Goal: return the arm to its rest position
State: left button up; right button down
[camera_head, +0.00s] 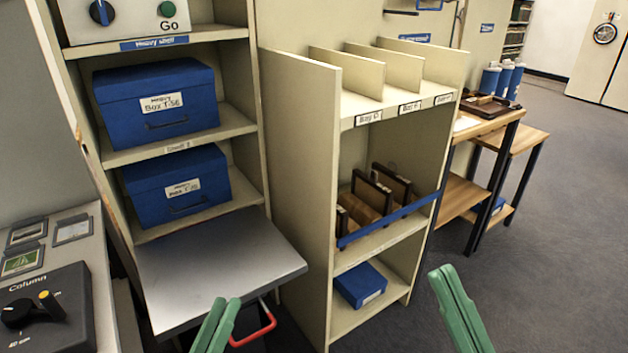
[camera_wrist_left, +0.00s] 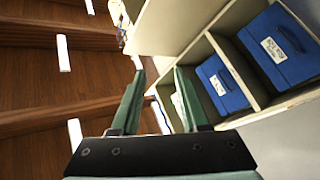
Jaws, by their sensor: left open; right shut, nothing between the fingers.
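My left gripper (camera_head: 216,326) is at the bottom of the head view, in front of the grey metal platform (camera_head: 215,270). In the left wrist view my left gripper (camera_wrist_left: 158,92) has its two green fingers spread apart with nothing between them. My right gripper (camera_head: 447,280) is at the bottom right of the head view, over the grey floor. Its green fingers are together and hold nothing. Only the finger ends of both grippers show in the head view; the arms are out of frame there.
Two blue boxes (camera_head: 157,97) (camera_head: 177,185) sit on the left shelves. A divided rack (camera_head: 298,180) holds dark-framed items (camera_head: 372,190) and a low blue box (camera_head: 360,285). A red handle (camera_head: 262,325) is near the left gripper. Floor (camera_head: 540,220) at right is clear.

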pick_arm(q)
jog(key=s+d+r+m+t+h+p, duration=0.1)
jog(key=s+r+m+h, duration=0.35)
jog(key=r+m, duration=0.45)
jog(key=s+d+r+m+h+p, duration=0.1)
jog(key=s+r+m+h, duration=0.35)
jog(key=r+m, duration=0.45)
jog(key=w+a+f+n+g+y+p, duration=0.3)
jog(key=w+f+n+g+y+p, duration=0.25)
jog(key=f+n+y+p, duration=0.7)
pick_arm(e)
jog(key=w+d+f+m+g+h+p, duration=0.25)
jog(key=w+f+m+g+h, duration=0.25)
jog(key=w+f+m+h, duration=0.45)
pick_arm(q)
jog(key=s+a+f+g+p, duration=0.1)
jog(key=s+f+g+p, duration=0.6)
jog(key=p, duration=0.3)
jog(key=shift+s+a+f+m+y, duration=0.2)
jog(key=shift+s+f+m+y, duration=0.15)
jog(key=shift+s, duration=0.55)
pick_arm(e)
jog(key=s+d+f+m+g+h, duration=0.1)
jog(key=s+f+g+h, duration=0.2)
jog(key=s+f+g, duration=0.5)
jog(key=s+f, duration=0.2)
jog(key=s, duration=0.1)
jog(key=shift+s+d+f+h, duration=0.3)
jog(key=shift+f+h, duration=0.05)
jog(key=shift+f, duration=0.05)
